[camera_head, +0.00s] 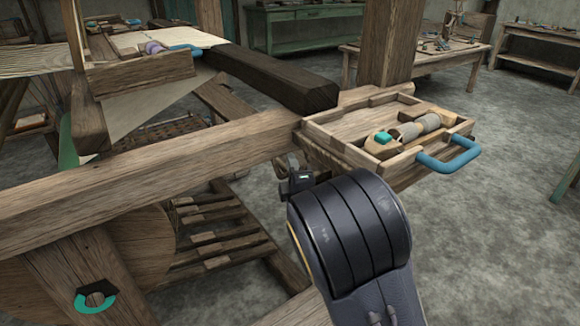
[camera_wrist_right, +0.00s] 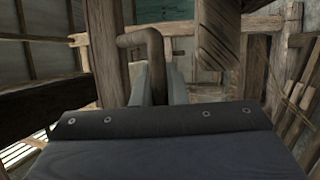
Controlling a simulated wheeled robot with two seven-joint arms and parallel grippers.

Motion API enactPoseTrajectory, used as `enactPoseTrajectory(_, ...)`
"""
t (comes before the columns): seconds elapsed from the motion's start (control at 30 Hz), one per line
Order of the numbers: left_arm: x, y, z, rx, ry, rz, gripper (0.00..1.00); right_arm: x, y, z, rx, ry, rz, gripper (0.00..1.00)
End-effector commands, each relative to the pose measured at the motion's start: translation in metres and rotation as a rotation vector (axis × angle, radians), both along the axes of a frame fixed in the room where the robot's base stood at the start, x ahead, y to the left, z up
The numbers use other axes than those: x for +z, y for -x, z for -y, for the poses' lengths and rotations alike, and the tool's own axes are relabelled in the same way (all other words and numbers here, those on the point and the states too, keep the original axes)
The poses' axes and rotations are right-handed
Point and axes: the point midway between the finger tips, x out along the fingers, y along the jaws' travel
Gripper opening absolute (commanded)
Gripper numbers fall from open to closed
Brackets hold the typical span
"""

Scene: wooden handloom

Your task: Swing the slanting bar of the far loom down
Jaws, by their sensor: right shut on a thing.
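A dark wooden bar (camera_head: 272,77) slants across the loom, from the cloth end at the left down toward the tray at the right. A pale wooden beam (camera_head: 150,165) of the loom runs below it. My right gripper (camera_head: 296,180) is beneath the beam's right end, mostly hidden behind my own wrist. In the right wrist view its fingers (camera_wrist_right: 156,85) are shut on a bent brown rod (camera_wrist_right: 150,42), whose top turns to the left. A small part of a bent metal piece (camera_head: 284,166) shows beside the gripper in the head view. My left gripper is out of sight.
A wooden tray (camera_head: 318,140) with a blue handle (camera_head: 450,157) holds small tools at the beam's right end. A thick post (camera_head: 390,45) stands behind it. Slatted treadles (camera_head: 215,225) lie below the beam. Open floor (camera_head: 490,220) is at the right.

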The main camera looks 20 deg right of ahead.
Motion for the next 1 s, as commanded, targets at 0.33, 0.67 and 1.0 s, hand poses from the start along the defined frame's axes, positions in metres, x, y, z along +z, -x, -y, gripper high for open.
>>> enactPoseTrajectory(0.33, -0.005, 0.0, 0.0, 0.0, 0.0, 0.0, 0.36, -0.008, 0.0, 0.002, -0.002, 0.025, 0.001, 0.17)
enactPoseTrajectory(0.67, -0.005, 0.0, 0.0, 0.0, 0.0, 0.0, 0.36, -0.007, 0.0, 0.002, 0.0, 0.023, 0.004, 0.34)
enactPoseTrajectory(1.0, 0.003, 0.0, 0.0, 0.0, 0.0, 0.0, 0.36, -0.009, 0.024, 0.001, 0.0, 0.022, 0.003, 0.34)
